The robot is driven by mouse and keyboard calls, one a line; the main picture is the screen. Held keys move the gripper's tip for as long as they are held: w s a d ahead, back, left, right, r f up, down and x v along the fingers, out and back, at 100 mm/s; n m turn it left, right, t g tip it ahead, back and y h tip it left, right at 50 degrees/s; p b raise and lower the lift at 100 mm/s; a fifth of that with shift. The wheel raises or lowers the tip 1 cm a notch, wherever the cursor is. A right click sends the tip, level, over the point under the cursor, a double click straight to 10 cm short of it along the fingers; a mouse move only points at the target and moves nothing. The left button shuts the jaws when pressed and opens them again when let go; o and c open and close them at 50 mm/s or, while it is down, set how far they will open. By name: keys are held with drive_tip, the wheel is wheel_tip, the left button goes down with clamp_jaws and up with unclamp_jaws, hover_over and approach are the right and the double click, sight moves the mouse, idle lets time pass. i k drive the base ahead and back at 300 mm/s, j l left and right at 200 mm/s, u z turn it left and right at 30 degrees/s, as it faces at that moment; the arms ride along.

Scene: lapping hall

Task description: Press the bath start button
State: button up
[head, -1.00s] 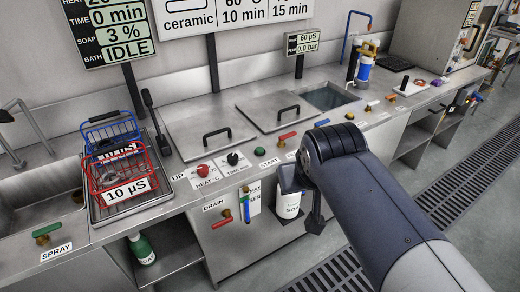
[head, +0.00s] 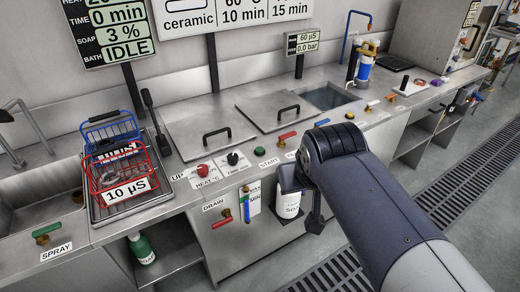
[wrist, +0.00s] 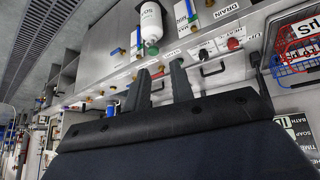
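The green start button (head: 259,151) is a round button on the steel counter front, beside a START label. It stands right of a black knob (head: 232,158) and a red knob (head: 202,169). The bath display (head: 112,28) reads BATH IDLE. My gripper (wrist: 158,68) shows in the wrist view with two dark fingers apart and nothing between them. In the head view my arm mostly hides it, to the right of the button and apart from it.
Two steel lids with black handles (head: 216,135) lie behind the controls. A red-handled valve (head: 287,137) is right of the button. Red and blue baskets (head: 124,175) sit in a tray at left.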

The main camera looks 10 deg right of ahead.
sight(259, 151)
drive_tip(key=i+j, duration=0.25)
drive_tip(key=i, duration=0.25)
drive_tip(key=i+j+z, duration=0.1)
drive_tip(key=i+j, duration=0.2)
drive_tip(key=i, duration=0.2)
